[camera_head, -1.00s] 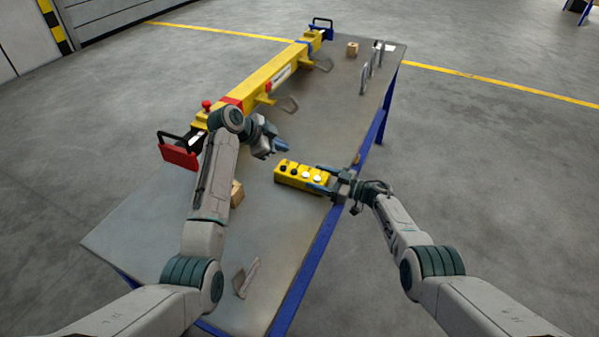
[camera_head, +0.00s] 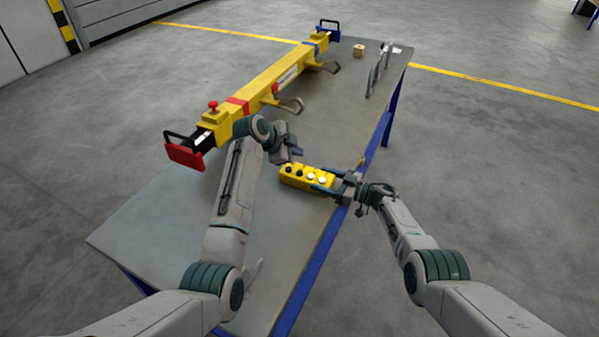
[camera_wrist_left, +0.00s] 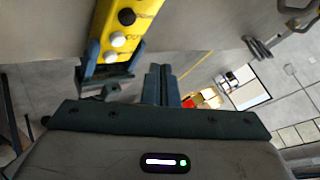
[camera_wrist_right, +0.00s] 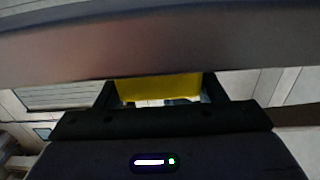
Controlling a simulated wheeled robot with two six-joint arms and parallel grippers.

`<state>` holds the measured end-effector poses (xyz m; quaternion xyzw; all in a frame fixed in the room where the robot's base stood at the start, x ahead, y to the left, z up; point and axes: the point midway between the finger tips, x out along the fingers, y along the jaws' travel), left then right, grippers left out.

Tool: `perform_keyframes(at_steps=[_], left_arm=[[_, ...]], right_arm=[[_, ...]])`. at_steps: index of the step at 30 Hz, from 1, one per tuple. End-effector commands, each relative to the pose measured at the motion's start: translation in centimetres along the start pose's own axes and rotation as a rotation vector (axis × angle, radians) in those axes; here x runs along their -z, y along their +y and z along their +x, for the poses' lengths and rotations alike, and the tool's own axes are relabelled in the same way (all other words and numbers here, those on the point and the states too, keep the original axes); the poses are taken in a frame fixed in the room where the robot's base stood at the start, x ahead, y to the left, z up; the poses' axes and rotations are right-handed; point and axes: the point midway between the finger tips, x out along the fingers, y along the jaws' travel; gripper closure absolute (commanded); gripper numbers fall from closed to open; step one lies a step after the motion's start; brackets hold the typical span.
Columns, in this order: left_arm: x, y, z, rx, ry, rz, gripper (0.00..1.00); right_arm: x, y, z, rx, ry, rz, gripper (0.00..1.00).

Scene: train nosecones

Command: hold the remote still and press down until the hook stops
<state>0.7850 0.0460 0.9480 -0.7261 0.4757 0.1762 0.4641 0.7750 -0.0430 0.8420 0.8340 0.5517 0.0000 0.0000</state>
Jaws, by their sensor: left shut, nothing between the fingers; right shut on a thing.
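The yellow remote (camera_head: 305,178) with black and white buttons is over the table near its right edge. My right gripper (camera_head: 330,180) is shut on the remote's right end; the yellow body also shows between its fingers in the right wrist view (camera_wrist_right: 160,88). My left gripper (camera_head: 291,153) is shut and empty, just above and behind the remote's left, black-button end. In the left wrist view the remote (camera_wrist_left: 120,30) is at upper left, beside my left fingers (camera_wrist_left: 160,85), with a gap between them. No hook can be made out clearly as the one moved by the remote.
A long yellow beam (camera_head: 270,80) with red and blue end parts and grey hooks lies along the table's left side. A small wooden block (camera_head: 359,50) and upright grey handles (camera_head: 378,72) stand at the far end. The near tabletop (camera_head: 160,235) is mostly clear.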

Motion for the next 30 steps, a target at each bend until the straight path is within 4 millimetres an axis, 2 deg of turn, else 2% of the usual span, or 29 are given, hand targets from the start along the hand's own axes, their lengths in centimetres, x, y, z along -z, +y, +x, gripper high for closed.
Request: perform_keyframes(at_steps=[6,12,30], left_arm=[[-1.6,1.6,2.1,-0.002,-0.001,-0.001,1.00],[-2.4,2.3,3.2,0.000,0.000,0.000,1.00],[-2.5,2.5,3.5,0.001,0.000,0.000,1.00]], right_arm=[[0.0,0.0,0.0,0.001,0.000,0.000,0.72],[0.0,0.0,0.0,0.001,0.000,0.001,0.72],[0.0,0.0,0.0,0.001,0.000,0.001,0.72]])
